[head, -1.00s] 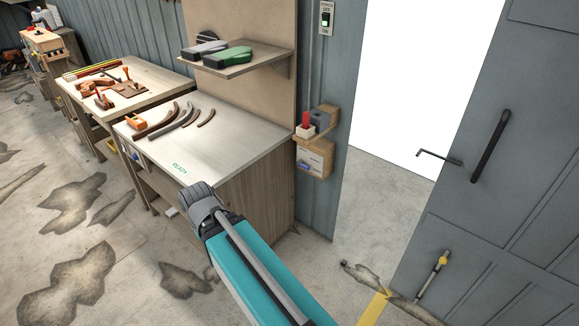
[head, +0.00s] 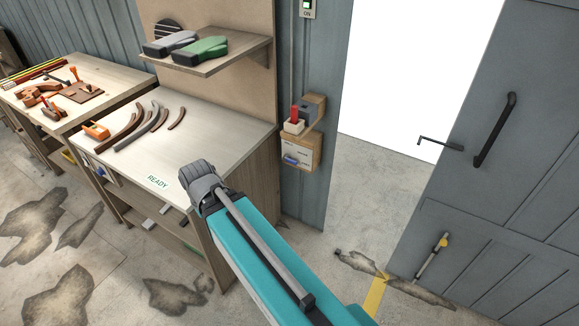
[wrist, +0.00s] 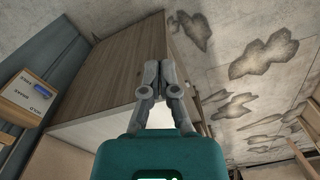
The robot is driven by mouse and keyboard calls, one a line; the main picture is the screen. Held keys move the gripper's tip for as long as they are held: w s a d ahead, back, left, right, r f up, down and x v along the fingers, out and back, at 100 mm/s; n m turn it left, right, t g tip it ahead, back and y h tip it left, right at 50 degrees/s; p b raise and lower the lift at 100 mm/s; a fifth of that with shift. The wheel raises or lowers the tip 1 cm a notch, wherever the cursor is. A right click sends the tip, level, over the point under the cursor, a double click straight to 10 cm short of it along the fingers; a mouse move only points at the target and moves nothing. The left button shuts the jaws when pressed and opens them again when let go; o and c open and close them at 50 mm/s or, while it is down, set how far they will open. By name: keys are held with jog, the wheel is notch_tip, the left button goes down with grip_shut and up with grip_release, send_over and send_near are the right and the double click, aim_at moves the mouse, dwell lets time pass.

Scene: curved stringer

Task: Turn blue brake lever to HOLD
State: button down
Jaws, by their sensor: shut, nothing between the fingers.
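The small blue brake lever (head: 291,159) is on the front of a pale wooden box (head: 313,155) on the wall panel, between the bench and the doorway. It also shows at the left of the wrist view (wrist: 43,88), on a cream plate with small dark lettering that appears rotated. The lever's exact setting is too small to tell. My gripper (wrist: 160,66) is shut and empty in the wrist view, over the bench's wooden side panel, apart from the lever and to its right.
The workbench (head: 215,125) has a sharp corner near my arm. A red-handled item (head: 294,118) sits above the lever box. A grey door (head: 500,170) with a black handle stands at the right.

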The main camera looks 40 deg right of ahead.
jog(key=shift+w+d, duration=0.1)
jog(key=shift+d, duration=0.15)
jog(key=w+d+f+n+t+h+b, duration=0.1)
jog(key=w+d+f+n+h+b, duration=0.3)
jog(key=w+d+f+n+b, duration=0.3)
jog(key=w+d+f+n+t+h+b, duration=0.2)
jog(key=w+d+f+n+h+b, duration=0.2)
jog(key=w+d+f+n+b, duration=0.4)
jog(key=w+d+f+n+t+h+b, duration=0.2)
jog(key=w+d+f+n+h+b, duration=0.3)
jog(key=d+b, duration=2.4)
jog(key=w+f+n, duration=0.2)
jog(key=w+f, duration=0.4)
jog(key=f, duration=0.6)
jog(key=shift+f+b, duration=0.2)
jog(key=shift+b, duration=0.2)
jog(key=shift+d, duration=0.1)
